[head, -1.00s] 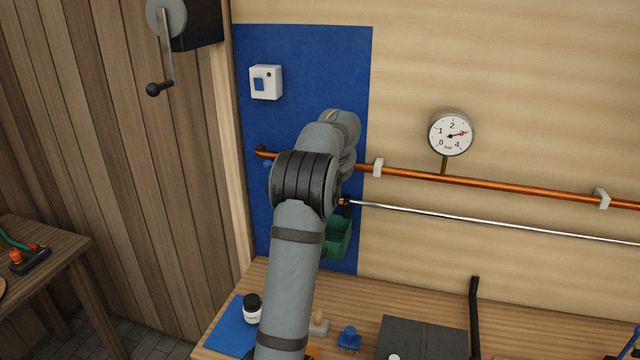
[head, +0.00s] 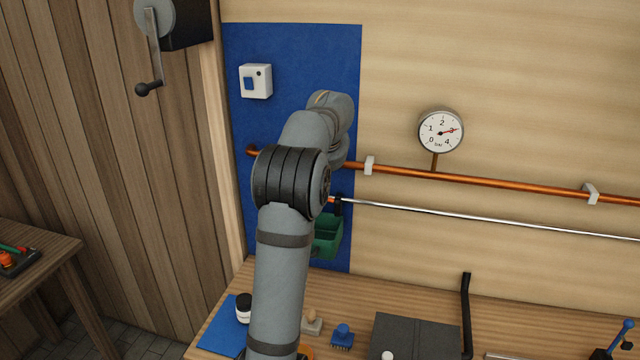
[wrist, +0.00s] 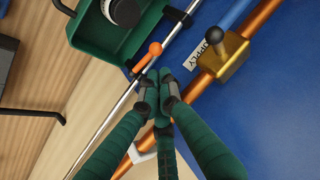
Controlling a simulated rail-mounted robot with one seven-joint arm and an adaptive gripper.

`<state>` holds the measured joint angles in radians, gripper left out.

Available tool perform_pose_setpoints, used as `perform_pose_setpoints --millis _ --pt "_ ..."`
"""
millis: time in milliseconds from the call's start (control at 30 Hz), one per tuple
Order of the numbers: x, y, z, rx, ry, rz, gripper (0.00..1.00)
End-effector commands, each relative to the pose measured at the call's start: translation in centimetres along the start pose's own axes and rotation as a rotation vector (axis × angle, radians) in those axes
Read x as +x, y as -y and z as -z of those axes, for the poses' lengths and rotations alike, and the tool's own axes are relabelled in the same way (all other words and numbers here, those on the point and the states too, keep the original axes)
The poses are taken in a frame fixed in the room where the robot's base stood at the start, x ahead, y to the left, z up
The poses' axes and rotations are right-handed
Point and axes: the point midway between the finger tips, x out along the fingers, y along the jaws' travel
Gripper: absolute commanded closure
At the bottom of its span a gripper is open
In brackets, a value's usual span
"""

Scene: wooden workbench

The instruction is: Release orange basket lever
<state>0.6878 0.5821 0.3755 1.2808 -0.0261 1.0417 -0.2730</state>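The orange lever (wrist: 147,58) sits at the edge of the green basket (wrist: 100,40), by the steel rail (wrist: 120,105), in the wrist view. The lever has a round knob at its upper end. My gripper (wrist: 160,84) has its green fingers drawn together, with grey tips just below the lever; I see nothing between them. Whether a tip touches the lever is unclear. A dark round thing (wrist: 124,10) lies in the basket. In the head view my arm partly covers the basket (head: 327,235), and a small orange bit (head: 331,199) shows at the rail's left end.
A copper pipe (head: 480,178) runs above the rail, with a pressure gauge (head: 440,131). A brass valve (wrist: 223,60) with a dark knob is close right of my fingers, beside a "SUPPLY" label (wrist: 205,48). Bottle, brush and dark case (head: 415,340) stand on the bench below.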

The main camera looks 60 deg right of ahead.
Motion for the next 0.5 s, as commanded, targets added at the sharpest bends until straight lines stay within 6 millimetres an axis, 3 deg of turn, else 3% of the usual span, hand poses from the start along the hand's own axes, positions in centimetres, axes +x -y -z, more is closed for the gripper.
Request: perform_pose_setpoints --millis 200,500 --pt "-4.2 0.0 0.1 0.0 -0.003 0.0 1.0" --pt "-6.5 -0.1 0.0 0.001 0.001 -0.001 1.0"
